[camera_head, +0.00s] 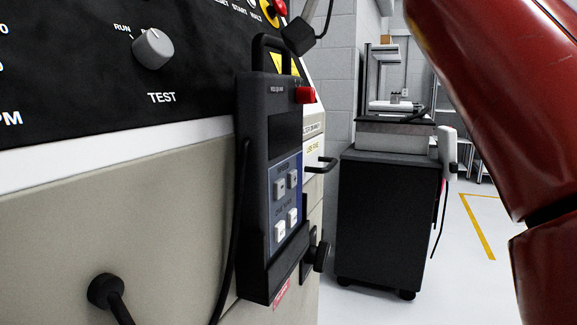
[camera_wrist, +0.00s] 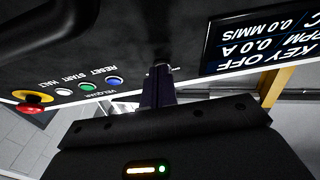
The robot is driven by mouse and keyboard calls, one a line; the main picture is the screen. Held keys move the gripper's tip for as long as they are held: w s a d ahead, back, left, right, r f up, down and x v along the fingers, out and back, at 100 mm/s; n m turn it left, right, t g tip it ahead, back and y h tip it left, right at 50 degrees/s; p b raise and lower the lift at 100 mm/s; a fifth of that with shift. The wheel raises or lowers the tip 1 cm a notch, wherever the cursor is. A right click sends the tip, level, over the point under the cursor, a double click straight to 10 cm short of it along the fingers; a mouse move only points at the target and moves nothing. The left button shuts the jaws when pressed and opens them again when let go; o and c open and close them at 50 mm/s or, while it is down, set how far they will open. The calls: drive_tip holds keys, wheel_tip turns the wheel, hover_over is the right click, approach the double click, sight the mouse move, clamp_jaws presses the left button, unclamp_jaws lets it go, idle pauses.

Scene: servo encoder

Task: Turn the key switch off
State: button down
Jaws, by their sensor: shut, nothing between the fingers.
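In the wrist view, which shows the panel upside down, my gripper (camera_wrist: 159,84) is shut, with its narrow fingers pointing at the black control panel (camera_wrist: 130,40). The fingertips are at or very close to the panel. A small dark part shows at their tips, but I cannot tell whether it is the key switch, which is otherwise hidden. The panel's screen (camera_wrist: 262,42) reads "KEY OFF", with "0.0 A" and "0.0 MM/S". The head view does not show my gripper or a clear key switch.
Blue, green and white buttons (camera_wrist: 90,87) and a red stop button (camera_wrist: 33,99) sit beside the fingers. The head view shows a grey TEST knob (camera_head: 153,48), a hanging pendant (camera_head: 284,130) with a cable, and a dark cabinet (camera_head: 386,220) behind.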

drive_tip(key=s+d+r+p, duration=0.1)
drive_tip(key=s+d+r, duration=0.1)
drive_tip(key=d, duration=0.3)
drive_tip(key=shift+s+d, duration=0.15)
drive_tip(key=shift+s, duration=0.05)
idle(0.4)
drive_tip(key=shift+f, duration=0.1)
